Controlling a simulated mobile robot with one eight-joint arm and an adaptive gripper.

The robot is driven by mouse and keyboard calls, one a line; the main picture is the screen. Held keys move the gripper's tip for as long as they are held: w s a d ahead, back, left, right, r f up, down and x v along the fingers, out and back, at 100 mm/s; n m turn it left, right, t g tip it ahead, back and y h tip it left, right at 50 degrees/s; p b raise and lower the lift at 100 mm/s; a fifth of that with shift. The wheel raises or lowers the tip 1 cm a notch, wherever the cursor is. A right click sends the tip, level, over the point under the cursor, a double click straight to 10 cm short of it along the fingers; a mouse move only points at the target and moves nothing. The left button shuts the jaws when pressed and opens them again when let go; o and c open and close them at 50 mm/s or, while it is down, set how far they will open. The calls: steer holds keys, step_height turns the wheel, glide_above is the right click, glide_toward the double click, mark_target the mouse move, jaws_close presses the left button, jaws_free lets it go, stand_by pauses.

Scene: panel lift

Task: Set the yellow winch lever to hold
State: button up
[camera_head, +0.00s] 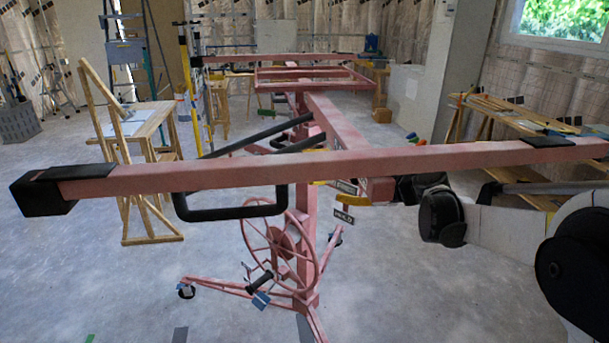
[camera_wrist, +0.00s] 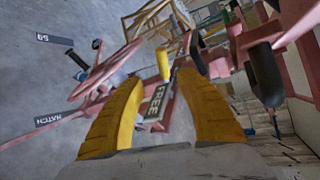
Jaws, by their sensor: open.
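The yellow winch lever (camera_wrist: 163,64) shows in the wrist view as a small upright yellow grip just beyond the fingertips, by the FREE label (camera_wrist: 154,103). My gripper (camera_wrist: 160,82) is open, with its yellow fingers apart on either side of the line to the lever. I cannot tell whether either finger touches it. In the head view, my gripper (camera_head: 345,193) reaches in from the right behind the pink crossbar. A HOLD label (camera_head: 343,216) is below it. The lever is hard to separate from the yellow fingers there.
The pink panel lift's crossbar (camera_head: 240,172) spans the head view in front of my gripper. A black U-shaped bar (camera_head: 235,214) and the pink winch wheel (camera_head: 270,240) are to the left. Another black-ended part (camera_wrist: 265,75) is close right of my fingers in the wrist view.

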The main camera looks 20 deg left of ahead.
steer(key=b+x, duration=0.3)
steer(key=x, duration=0.6)
steer(key=shift+w+a, duration=0.25)
steer(key=shift+a, duration=0.1)
steer(key=shift+w+a+f, duration=0.1)
steer(key=shift+w+a, duration=0.15)
steer(key=shift+a, duration=0.3)
jaws_close()
